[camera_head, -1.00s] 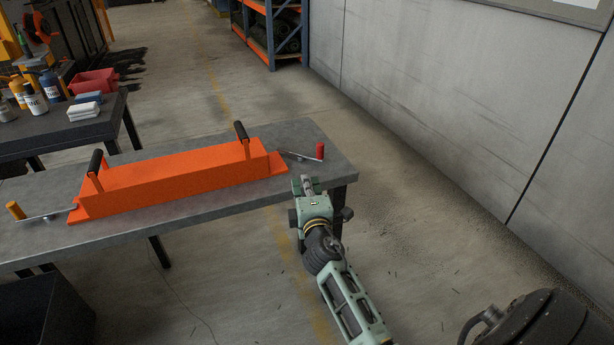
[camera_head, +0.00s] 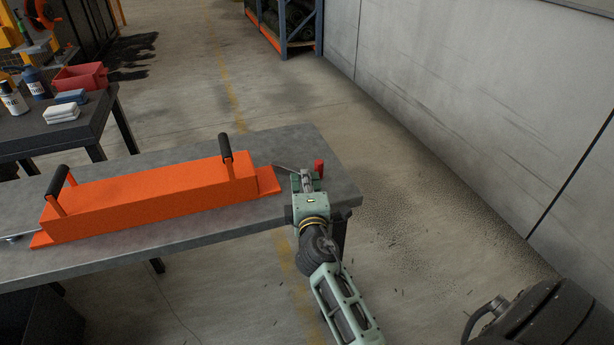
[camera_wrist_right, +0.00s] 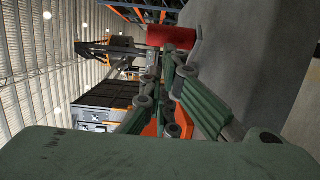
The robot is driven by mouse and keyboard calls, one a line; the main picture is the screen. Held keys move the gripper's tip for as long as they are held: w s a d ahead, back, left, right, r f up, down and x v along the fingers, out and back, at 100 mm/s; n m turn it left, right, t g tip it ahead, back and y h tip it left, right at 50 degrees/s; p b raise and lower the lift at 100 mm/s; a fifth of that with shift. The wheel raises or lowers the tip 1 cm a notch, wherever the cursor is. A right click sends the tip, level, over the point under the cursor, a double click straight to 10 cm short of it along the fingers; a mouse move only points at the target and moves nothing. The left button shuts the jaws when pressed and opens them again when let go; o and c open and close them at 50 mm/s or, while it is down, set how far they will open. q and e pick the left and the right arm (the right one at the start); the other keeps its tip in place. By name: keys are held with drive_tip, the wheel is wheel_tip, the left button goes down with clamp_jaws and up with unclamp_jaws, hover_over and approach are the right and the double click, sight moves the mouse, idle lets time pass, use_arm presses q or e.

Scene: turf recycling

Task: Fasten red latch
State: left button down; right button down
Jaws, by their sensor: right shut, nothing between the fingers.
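The red latch handle (camera_head: 319,167) stands upright near the right end of the grey table (camera_head: 200,243), and its thin metal lever (camera_head: 284,168) reaches left toward the orange box (camera_head: 150,195). In the right wrist view the red handle (camera_wrist_right: 171,38) shows just beyond the fingertips. My right gripper (camera_head: 306,176) is shut and empty, beside the red handle on its left. I cannot tell whether it touches the handle. Part of the lever is hidden behind the gripper. My left gripper is not in view.
The orange box carries two black-gripped handles (camera_head: 225,147). A second dark table (camera_head: 60,130) at the left holds bottles, cloths and a red bin (camera_head: 80,77). A concrete wall (camera_head: 480,110) stands at the right, with open floor between.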

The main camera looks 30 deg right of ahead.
drive_tip(key=shift+a, duration=0.1)
drive_tip(key=shift+r, duration=0.1)
drive_tip(key=shift+d+n+y+p, duration=0.2)
drive_tip(key=shift+n+y+p, duration=0.2)
drive_tip(key=shift+p, duration=0.05)
drive_tip(key=shift+s+d+t+y, duration=0.1)
drive_tip(key=shift+d+t+y, duration=0.05)
drive_tip(key=shift+t+y, duration=0.15)
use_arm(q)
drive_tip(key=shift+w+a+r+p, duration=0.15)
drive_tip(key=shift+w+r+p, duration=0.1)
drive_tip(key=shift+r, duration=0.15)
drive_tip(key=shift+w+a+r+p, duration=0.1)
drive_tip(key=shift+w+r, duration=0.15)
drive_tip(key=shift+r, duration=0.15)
use_arm(e)
drive_tip(key=shift+n, duration=0.3)
